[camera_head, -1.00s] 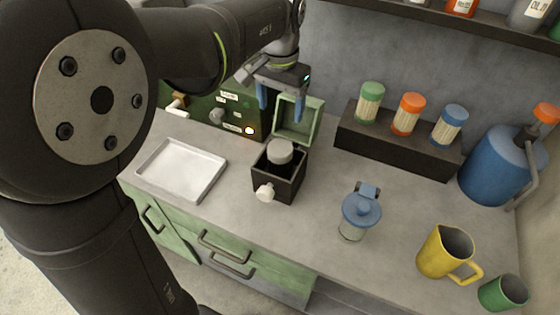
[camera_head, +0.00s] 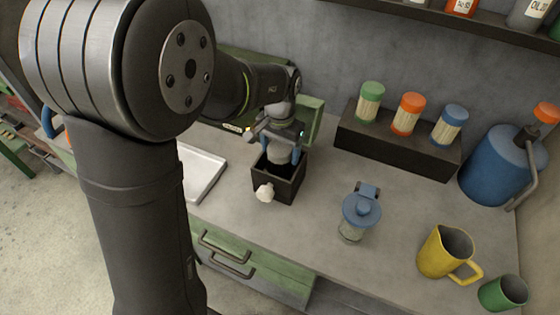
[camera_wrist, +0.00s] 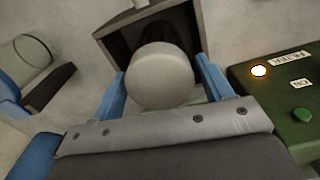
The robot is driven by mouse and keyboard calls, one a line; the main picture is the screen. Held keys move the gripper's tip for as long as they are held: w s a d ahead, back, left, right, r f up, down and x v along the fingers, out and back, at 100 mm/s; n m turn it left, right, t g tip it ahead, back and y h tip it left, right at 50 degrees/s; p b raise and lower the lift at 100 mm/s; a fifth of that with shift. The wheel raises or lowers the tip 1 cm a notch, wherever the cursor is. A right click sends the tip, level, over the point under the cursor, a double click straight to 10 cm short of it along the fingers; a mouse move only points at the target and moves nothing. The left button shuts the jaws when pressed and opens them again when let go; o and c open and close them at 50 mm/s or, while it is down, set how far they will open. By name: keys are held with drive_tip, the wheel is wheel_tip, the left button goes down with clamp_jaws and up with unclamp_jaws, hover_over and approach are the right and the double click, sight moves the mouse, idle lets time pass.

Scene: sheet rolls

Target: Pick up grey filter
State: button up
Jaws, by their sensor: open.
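The grey filter (camera_head: 279,154) is a pale grey round-topped piece standing in the open black box (camera_head: 291,186). In the wrist view, the filter (camera_wrist: 161,76) lies between the two blue fingers of my gripper (camera_wrist: 161,90). My gripper (camera_head: 281,150) is open and points down over the box, with one finger on each side of the filter. A small gap seems to show at the fingers, but I cannot tell whether either one touches. The filter's lower part is hidden inside the box.
A white tray (camera_head: 203,170) lies left. A blue-lidded jar (camera_head: 360,213) and a yellow mug (camera_head: 443,252) stand right. In the wrist view, a green panel (camera_wrist: 285,100) has a lit lamp.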

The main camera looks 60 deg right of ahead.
wheel_tip(320, 180, down, 2)
drive_tip(key=shift+f, duration=0.1)
drive_tip(key=c, duration=0.9)
